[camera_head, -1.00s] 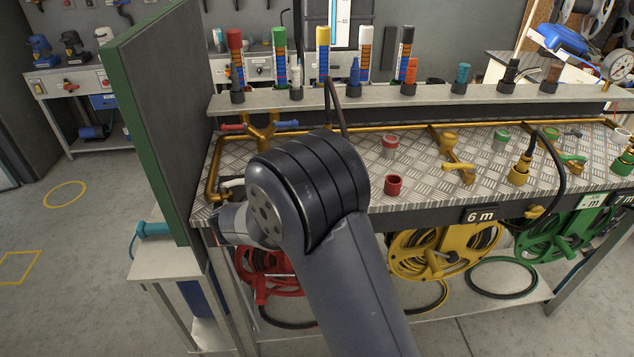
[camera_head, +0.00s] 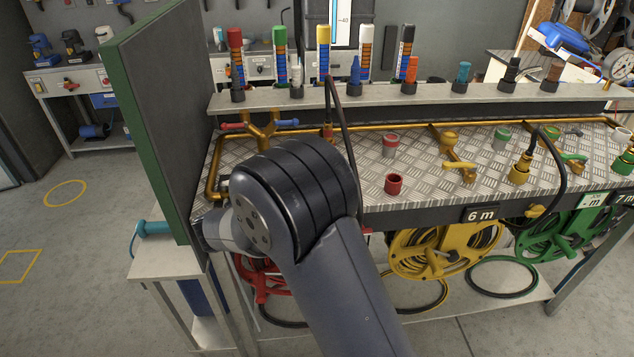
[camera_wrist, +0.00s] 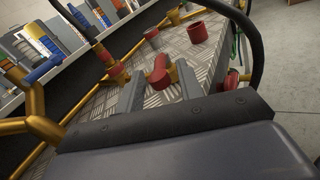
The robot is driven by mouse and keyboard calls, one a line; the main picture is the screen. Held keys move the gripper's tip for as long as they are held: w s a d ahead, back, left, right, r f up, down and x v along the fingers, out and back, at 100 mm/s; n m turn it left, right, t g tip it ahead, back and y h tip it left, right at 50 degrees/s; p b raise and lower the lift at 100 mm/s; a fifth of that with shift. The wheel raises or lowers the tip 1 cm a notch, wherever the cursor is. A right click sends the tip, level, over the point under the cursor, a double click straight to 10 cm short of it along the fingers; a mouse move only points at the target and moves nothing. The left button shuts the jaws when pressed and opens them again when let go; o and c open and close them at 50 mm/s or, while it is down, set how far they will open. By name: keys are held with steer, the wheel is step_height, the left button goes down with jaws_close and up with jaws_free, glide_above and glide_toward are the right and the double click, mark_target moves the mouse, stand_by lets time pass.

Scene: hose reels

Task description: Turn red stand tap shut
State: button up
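In the wrist view the red stand tap (camera_wrist: 160,70) shows a red handle beside a brass body on the tread-plate bench. My gripper (camera_wrist: 159,84) reaches toward it, with one grey finger on either side of the red handle. The fingers are apart, and I cannot tell whether either touches the handle. In the head view my arm hides both the tap and the gripper. A hose with a red-banded brass coupling (camera_wrist: 116,70) stands left of the tap in the wrist view.
A brass branch valve (camera_head: 260,128) with red and blue levers is near the green-edged panel (camera_head: 150,130). Red cup (camera_head: 395,184) and red-ringed grey socket (camera_head: 390,146) stand on the bench. The yellow tap (camera_head: 458,168) is further right. Reels hang below.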

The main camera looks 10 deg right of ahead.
steer(key=v, duration=0.7)
steer(key=shift+s+a, duration=0.15)
steer(key=shift+a, duration=0.1)
